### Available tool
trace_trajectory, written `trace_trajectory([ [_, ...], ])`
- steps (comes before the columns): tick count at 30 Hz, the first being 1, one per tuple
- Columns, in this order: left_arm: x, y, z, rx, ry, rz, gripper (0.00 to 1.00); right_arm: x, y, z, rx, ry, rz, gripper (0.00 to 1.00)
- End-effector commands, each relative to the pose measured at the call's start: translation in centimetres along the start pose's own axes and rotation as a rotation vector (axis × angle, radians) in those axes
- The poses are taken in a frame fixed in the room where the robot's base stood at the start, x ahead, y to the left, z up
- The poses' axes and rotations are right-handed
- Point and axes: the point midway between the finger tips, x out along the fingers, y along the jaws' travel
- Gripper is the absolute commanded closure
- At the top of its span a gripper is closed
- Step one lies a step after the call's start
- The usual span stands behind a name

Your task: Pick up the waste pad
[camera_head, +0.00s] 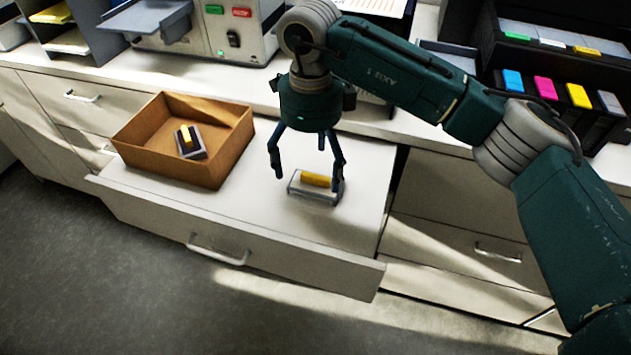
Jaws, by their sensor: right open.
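A small grey pad unit with a yellow block on top (315,196), which looks like the waste pad, lies on the white surface of the pulled-out drawer (240,215). My right gripper (308,180) points down over it, fingers apart, one to each side of the yellow block. The gripper is open and holds nothing; whether a finger touches the pad is unclear. A similar dark unit with a yellow piece (191,148) sits in the open brown box (170,172), left of the gripper. My left gripper is not in view.
The brown box takes up the drawer's left part. Behind is a counter with a grey machine (236,30) with green and red buttons. A black printer with coloured cartridges (543,88) stands at the right. The drawer is bare in front of the pad.

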Motion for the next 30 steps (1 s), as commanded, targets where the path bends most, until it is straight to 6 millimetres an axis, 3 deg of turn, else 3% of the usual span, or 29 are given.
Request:
trace_trajectory([
  [6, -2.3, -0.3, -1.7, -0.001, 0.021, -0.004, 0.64, 2.5, 0.8, -0.6, 0.001, 0.003, 0.006, 0.11],
  [11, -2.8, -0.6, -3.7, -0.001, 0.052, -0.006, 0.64, 4.6, 0.8, -0.5, 0.002, 0.000, 0.003, 0.11],
  [19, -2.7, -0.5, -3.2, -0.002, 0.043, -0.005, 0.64, 5.2, 0.8, -0.5, 0.002, -0.001, 0.001, 0.11],
  [27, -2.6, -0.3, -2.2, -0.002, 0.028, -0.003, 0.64, 5.1, 0.8, -0.5, 0.001, -0.001, 0.001, 0.62],
  [30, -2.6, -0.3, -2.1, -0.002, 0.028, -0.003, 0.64, 5.1, 0.8, -0.5, 0.001, -0.001, 0.001, 0.62],
])
